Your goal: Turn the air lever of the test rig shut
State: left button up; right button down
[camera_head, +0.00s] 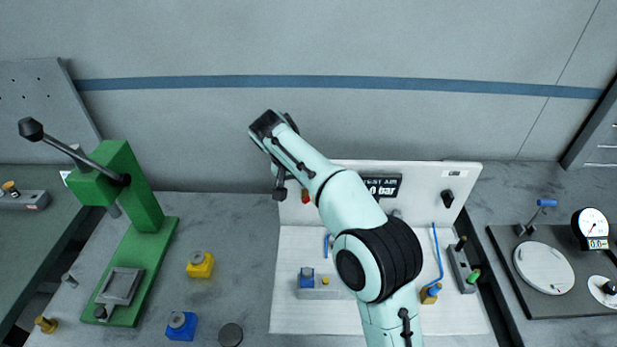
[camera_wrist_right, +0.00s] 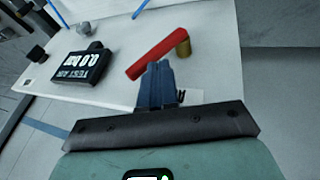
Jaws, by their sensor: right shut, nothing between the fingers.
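The air lever is a red bar on a brass stub. In the right wrist view the lever (camera_wrist_right: 157,53) lies slantwise, with the brass stub (camera_wrist_right: 183,46) at its right end. In the head view only a small red part of the lever (camera_head: 305,196) shows beside my arm, on the test rig's white upright panel (camera_head: 420,178). My right gripper (camera_head: 279,189) is at the left end of this panel. Its fingers (camera_wrist_right: 157,72) are shut and empty, with their tips close to the lever; I cannot tell whether they touch. My left gripper is not in view.
The black test air display (camera_head: 382,187) is partly behind my arm; it also shows in the wrist view (camera_wrist_right: 80,66). A black knob (camera_head: 447,198) sits at the panel's right. A green press (camera_head: 140,215) stands left. Yellow (camera_head: 200,265) and blue (camera_head: 181,326) blocks lie between.

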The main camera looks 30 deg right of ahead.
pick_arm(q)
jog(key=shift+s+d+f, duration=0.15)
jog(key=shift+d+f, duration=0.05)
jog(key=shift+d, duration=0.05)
pick_arm(e)
jog(key=shift+s+d+f, duration=0.1)
jog(key=shift+d, duration=0.05)
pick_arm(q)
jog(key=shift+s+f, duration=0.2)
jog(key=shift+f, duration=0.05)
pick_arm(e)
jog(key=shift+s+d, duration=0.1)
jog(key=shift+d, duration=0.1)
